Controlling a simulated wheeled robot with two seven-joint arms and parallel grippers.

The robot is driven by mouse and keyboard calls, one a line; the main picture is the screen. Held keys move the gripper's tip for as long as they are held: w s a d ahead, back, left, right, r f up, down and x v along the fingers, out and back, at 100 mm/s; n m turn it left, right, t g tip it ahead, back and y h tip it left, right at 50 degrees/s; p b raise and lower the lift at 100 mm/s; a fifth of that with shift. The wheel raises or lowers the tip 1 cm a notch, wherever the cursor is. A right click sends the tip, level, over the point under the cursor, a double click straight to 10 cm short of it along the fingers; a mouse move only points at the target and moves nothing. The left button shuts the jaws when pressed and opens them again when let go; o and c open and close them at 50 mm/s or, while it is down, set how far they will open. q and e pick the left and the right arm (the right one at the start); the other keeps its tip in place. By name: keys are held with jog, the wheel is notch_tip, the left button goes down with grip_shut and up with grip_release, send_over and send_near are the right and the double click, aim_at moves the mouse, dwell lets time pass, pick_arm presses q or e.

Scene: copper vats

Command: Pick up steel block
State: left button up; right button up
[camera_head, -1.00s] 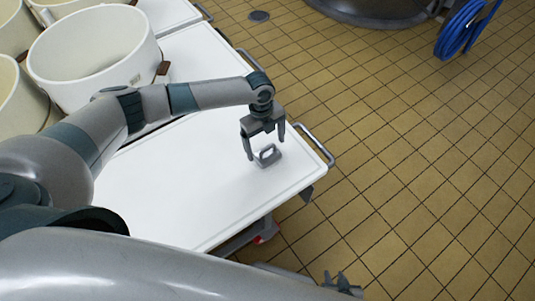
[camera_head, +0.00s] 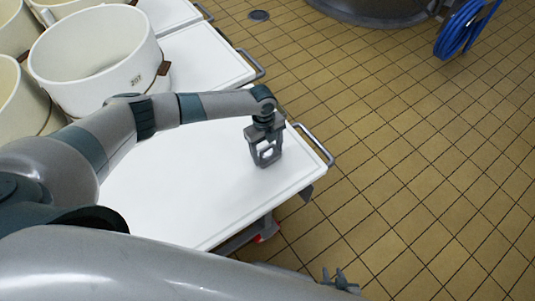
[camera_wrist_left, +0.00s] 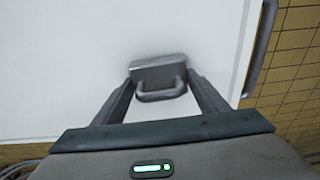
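The steel block (camera_wrist_left: 158,75), a grey piece with a loop handle, is at the right part of the white table top (camera_head: 185,190). It also shows in the head view (camera_head: 267,157), partly hidden by the fingers. My left gripper (camera_head: 268,158) points down over it, with one finger at each end. In the left wrist view the fingertips (camera_wrist_left: 159,78) meet the block's two ends, so it looks shut on the block. I cannot tell whether the block is clear of the table. My right gripper (camera_head: 340,281) shows only in small part at the bottom; its opening cannot be made out.
A large white tub (camera_head: 95,60) stands at the back left, with others beside it. A metal handle rail (camera_head: 316,145) runs along the table's right end. Tiled floor (camera_head: 420,150) lies beyond. A blue hose (camera_head: 466,30) hangs at the back right.

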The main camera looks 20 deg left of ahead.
aim_at(270, 155)
pick_arm(q)
jog(key=shift+w, duration=0.1)
jog(key=c, duration=1.4)
jog(key=shift+r, duration=0.15)
jog(key=shift+r, duration=0.8)
jog(key=r, duration=0.2)
jog(key=shift+d+r, duration=0.25)
jog(key=shift+r, duration=0.05)
jog(key=s+d+r, duration=0.2)
jog(key=d, duration=0.1)
jog(key=s+d+r+b, duration=0.1)
jog(key=s+d+r, duration=0.1)
jog(key=s, duration=0.1)
jog(key=s+d+r, duration=0.2)
jog(key=d, duration=0.1)
jog(key=shift+s+d+r, duration=0.15)
jog(key=shift+d+r, duration=0.2)
jog(key=shift+a, duration=0.1)
